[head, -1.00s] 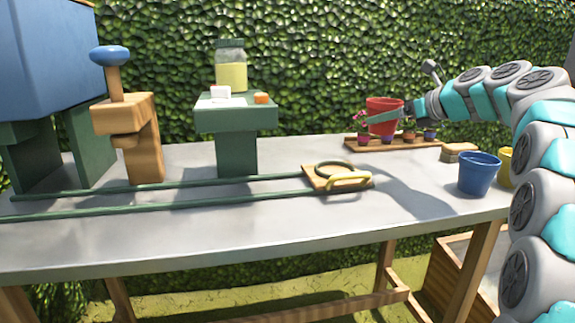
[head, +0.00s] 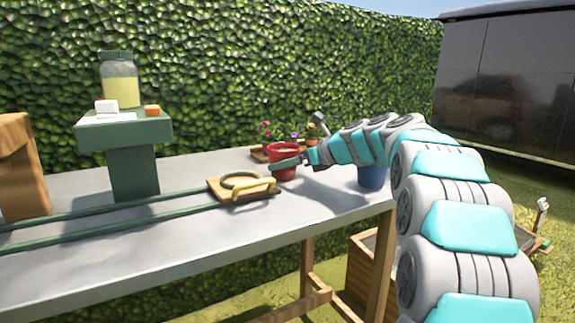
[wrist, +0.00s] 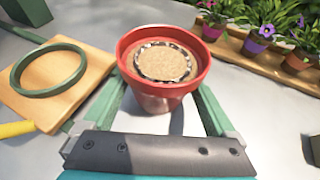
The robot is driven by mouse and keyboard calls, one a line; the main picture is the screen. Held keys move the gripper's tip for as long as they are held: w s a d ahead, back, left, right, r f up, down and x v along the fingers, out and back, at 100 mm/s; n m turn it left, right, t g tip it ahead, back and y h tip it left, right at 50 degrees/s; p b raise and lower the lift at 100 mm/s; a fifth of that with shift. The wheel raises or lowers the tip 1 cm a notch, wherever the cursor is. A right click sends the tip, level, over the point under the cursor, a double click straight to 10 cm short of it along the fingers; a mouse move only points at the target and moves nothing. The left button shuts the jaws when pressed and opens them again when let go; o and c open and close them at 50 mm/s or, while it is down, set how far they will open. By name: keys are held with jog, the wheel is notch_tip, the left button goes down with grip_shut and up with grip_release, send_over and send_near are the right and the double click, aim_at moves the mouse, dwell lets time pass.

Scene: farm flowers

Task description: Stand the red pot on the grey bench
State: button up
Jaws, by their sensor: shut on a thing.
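The red pot (head: 284,168) is upright at the grey bench (head: 325,193), just right of the sliding wooden board. My gripper (head: 286,162) is shut on it from the right. In the wrist view the red pot (wrist: 165,102) sits between my two green fingers, with a pale brown disc in a dark speckled ring inside it. Its base is at or very close to the bench top, with a shadow beside it; I cannot tell whether it touches.
A wooden board (head: 215,190) with a green ring and yellow handle (head: 253,190) lies close left. A tray of flower pots (wrist: 258,58) stands behind. A blue pot (head: 371,178) is partly hidden by my arm. A green stand (head: 135,170) holds a jar (head: 119,80).

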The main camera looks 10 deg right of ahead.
jog(key=o, duration=1.3)
jog(key=shift+f, duration=0.1)
jog(key=p+v, duration=0.1)
jog(key=v, duration=1.1)
